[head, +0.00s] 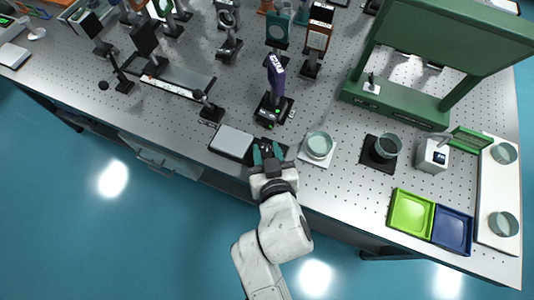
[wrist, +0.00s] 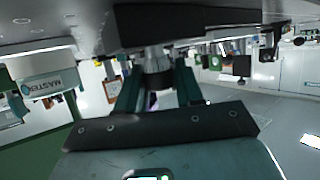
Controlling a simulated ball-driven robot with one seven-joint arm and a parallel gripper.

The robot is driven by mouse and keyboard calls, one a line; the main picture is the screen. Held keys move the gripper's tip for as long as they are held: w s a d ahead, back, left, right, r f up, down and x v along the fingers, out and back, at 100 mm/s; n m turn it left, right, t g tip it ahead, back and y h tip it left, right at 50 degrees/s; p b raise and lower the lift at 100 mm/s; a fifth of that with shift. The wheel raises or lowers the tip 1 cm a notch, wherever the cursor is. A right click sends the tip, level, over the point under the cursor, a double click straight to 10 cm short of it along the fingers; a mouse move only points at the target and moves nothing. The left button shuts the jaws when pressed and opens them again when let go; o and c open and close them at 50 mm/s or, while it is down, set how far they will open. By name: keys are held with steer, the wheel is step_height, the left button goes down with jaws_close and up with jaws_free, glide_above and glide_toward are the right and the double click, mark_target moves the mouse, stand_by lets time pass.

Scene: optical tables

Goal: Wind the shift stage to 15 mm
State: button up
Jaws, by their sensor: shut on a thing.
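My gripper (head: 267,152) is at the front edge of the optical table, with its green fingers pointing at the table. In the wrist view the two green fingers (wrist: 158,92) are closed around a grey round knob (wrist: 158,62). The knob sits below a dark block (wrist: 160,25), which looks like part of the shift stage. In the head view my gripper covers most of this spot; a dark part shows around the fingertips, right beside a black block with a silver top plate (head: 232,141). I cannot read any millimetre scale.
A pale green round dish (head: 319,145) on a white pad stands just right of my gripper. A dark purple post device (head: 275,75) stands behind it. A rail with mounts (head: 170,80) lies to the left. Green (head: 411,213) and blue (head: 453,230) trays are at the right.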

steer(key=m+h+b, duration=0.2)
steer(key=h+b, duration=0.1)
steer(key=m+h+b, duration=0.1)
steer(key=shift+f+m+b, duration=0.3)
steer(key=shift+b, duration=0.1)
steer(key=m+h+b, duration=0.1)
steer(key=m+h, duration=0.1)
steer(key=h, duration=0.1)
steer(key=shift+r+m+g+h, duration=0.15)
steer(key=shift+m+g+h, duration=0.15)
steer(key=shift+m, duration=0.1)
steer(key=m+g+h, duration=0.1)
steer(key=m+h, duration=0.1)
steer(key=shift+m+h+b, duration=0.35)
steer(key=shift+m+h, duration=0.05)
steer(key=m+g+h+b, duration=0.1)
steer(key=m+g+h, duration=0.1)
steer(key=m+g+h+b, duration=0.2)
steer(key=shift+f+m+b, duration=0.2)
steer(key=shift+m+b, duration=0.1)
steer(key=shift+r+m+g+h+b, duration=0.1)
steer(key=shift+m+g+h+b, duration=0.4)
steer(key=shift+m+g+b, duration=0.7)
steer(key=shift+r+m+g+h+b, duration=0.1)
steer(key=shift+m+g+h+b, duration=0.6)
steer(key=shift+m+g, duration=0.8)
steer(key=shift+g, duration=0.3)
steer(key=o, duration=0.8)
steer(key=shift+a, duration=0.1)
steer(key=shift+o, duration=0.8)
